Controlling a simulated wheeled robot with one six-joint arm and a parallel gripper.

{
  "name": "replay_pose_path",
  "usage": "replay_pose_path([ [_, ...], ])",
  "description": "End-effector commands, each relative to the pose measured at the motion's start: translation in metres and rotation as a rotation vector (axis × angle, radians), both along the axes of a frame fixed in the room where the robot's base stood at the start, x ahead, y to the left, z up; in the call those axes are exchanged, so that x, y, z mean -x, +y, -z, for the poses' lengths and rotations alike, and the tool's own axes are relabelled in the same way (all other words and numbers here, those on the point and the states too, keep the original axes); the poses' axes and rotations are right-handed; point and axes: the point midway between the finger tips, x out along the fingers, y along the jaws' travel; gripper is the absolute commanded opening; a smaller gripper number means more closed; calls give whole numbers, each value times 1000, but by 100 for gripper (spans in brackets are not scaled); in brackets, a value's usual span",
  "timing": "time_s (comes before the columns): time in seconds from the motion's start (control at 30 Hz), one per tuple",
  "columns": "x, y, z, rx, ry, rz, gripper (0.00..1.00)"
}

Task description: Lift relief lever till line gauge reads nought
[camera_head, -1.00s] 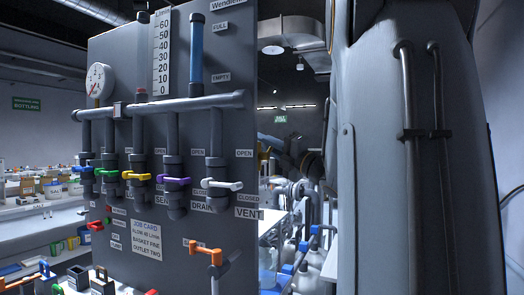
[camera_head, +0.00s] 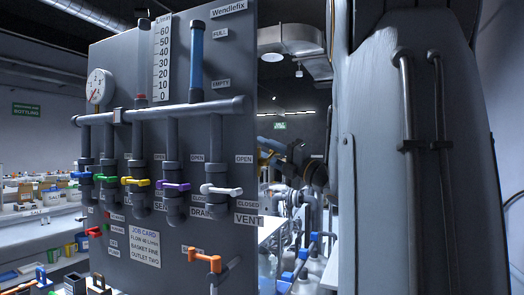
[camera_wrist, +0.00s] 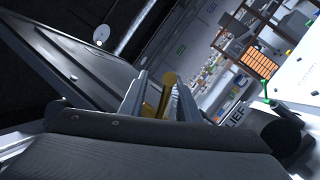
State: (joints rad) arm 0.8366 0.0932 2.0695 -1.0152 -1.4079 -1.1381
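An orange lever (camera_head: 205,262) juts from the lower part of the grey panel (camera_head: 240,130), beside a label starting "RE"; I cannot read all of it. The round white dial (camera_head: 100,86) is at the panel's upper left; its needle is too small to read exactly. The gripper's two grey fingers stand apart. An ochre-yellow piece (camera_wrist: 167,88) appears between them; I cannot tell what it is or whether they touch it.
Green (camera_head: 105,178), yellow (camera_head: 136,182), purple (camera_head: 174,186) and white (camera_head: 221,190) valve handles cross the panel under a grey pipe (camera_head: 180,109). A job card (camera_head: 145,246) hangs below. Shelves with goods stand at left. My arm fills the right side.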

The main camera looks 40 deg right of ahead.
Motion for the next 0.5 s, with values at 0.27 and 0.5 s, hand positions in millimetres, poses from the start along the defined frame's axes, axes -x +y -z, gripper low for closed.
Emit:
replay_pose_path([
  [0.27,43,-14,16,0,-3,9,27],
  [0.5,60,-17,21,1,-3,4,27],
])
